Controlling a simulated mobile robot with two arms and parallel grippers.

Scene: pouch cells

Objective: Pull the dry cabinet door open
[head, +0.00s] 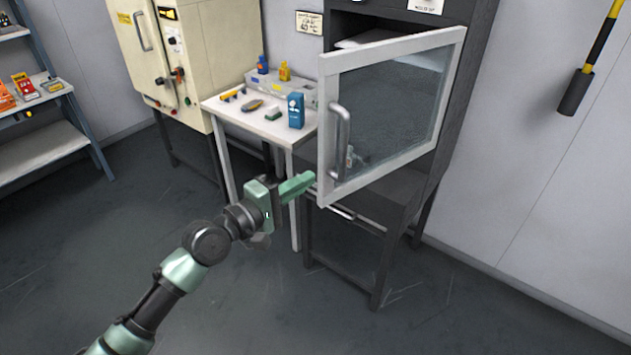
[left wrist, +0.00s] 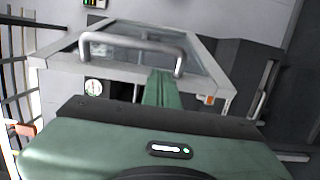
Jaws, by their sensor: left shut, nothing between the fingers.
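The dry cabinet (head: 385,188) is a dark frame with a white-framed glass door (head: 395,105). The door stands partly open, swung out from the cabinet front. Its grey bar handle (head: 341,140) is on the door's left edge; in the left wrist view the handle (left wrist: 132,40) crosses above the fingers. My left gripper (head: 308,179) is green, shut and empty. It is just left of the door's lower left corner, below the handle. In the left wrist view its fingers (left wrist: 161,88) point toward the door frame. I cannot tell whether they touch it. My right gripper is not in view.
A small white table (head: 218,104) with bottles, a blue box (head: 296,110) and small tools stands left of the cabinet. A cream oven-like cabinet (head: 185,60) is behind it. Shelves (head: 45,150) stand at far left. The floor in front is clear.

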